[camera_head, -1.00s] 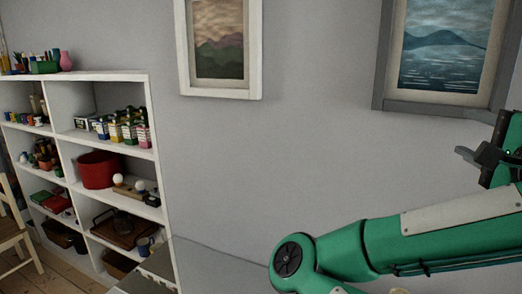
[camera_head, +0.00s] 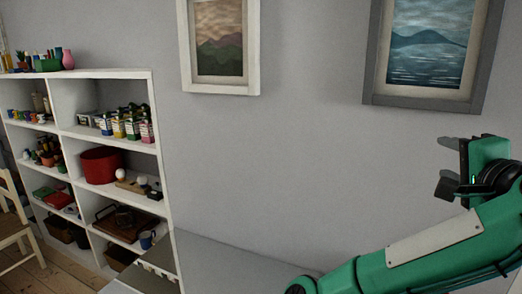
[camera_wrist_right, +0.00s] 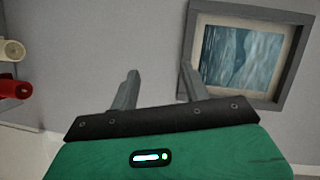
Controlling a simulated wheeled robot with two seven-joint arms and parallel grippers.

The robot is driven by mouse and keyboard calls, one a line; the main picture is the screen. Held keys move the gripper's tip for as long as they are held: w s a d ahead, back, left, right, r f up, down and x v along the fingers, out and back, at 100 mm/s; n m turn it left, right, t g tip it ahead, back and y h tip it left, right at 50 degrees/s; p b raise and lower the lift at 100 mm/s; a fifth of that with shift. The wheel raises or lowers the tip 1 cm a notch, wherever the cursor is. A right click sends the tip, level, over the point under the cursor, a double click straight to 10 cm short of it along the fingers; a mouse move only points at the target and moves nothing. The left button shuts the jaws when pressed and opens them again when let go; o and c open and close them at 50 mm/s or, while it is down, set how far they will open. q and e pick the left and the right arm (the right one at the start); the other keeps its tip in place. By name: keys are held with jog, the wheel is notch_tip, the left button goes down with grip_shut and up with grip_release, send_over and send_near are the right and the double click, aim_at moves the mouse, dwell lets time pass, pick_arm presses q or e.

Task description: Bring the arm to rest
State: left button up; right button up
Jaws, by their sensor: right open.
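My right arm is green with a pale panel and comes in at the lower right of the head view. Its gripper (camera_head: 446,164) is raised in front of the grey wall, below the picture with the grey frame, and its fingers point left. In the right wrist view the two grey fingers (camera_wrist_right: 158,88) stand apart with nothing between them, so the gripper is open and empty. My left gripper is not in view.
A white shelf unit (camera_head: 110,73) with several small items stands at the left, beside a wooden chair (camera_head: 12,222). A grey surface (camera_head: 215,262) lies along the wall below. A white-framed picture (camera_head: 221,88) and a grey-framed picture (camera_head: 425,102) hang on the wall.

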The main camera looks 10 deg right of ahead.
jog(key=w+a+f+n+g, duration=0.1)
jog(key=a+f+n+g, duration=0.3)
jog(key=f, duration=0.9)
jog(key=w+a+f+n+g, duration=0.15)
jog(key=f+n, duration=0.35)
jog(key=f, duration=0.7)
jog(key=s+a+f+n+g+y, duration=0.2)
jog(key=s+a+f+n+g, duration=0.3)
jog(key=s+f, duration=0.75)
jog(key=s+a+f+n+g+y, duration=0.2)
jog(key=s+a+f+n, duration=0.55)
jog(key=f, duration=0.85)
notch_tip(320, 180, down, 25)
jog(key=m+g, duration=0.1)
jog(key=m, duration=0.1)
jog(key=s+d+f, duration=0.1)
jog(key=s+f, duration=0.3)
jog(key=f, duration=0.4)
jog(key=s+d+f, duration=0.1)
jog(key=s+f, duration=0.4)
jog(key=f, duration=0.3)
jog(key=s+d+f+g, duration=0.1)
jog(key=s+d+f, duration=0.1)
jog(key=s+f, duration=0.7)
jog(key=s, duration=0.4)
jog(key=shift+d+f+g+h, duration=0.3)
jog(key=shift+f+g, duration=0.05)
jog(key=shift+f, duration=0.05)
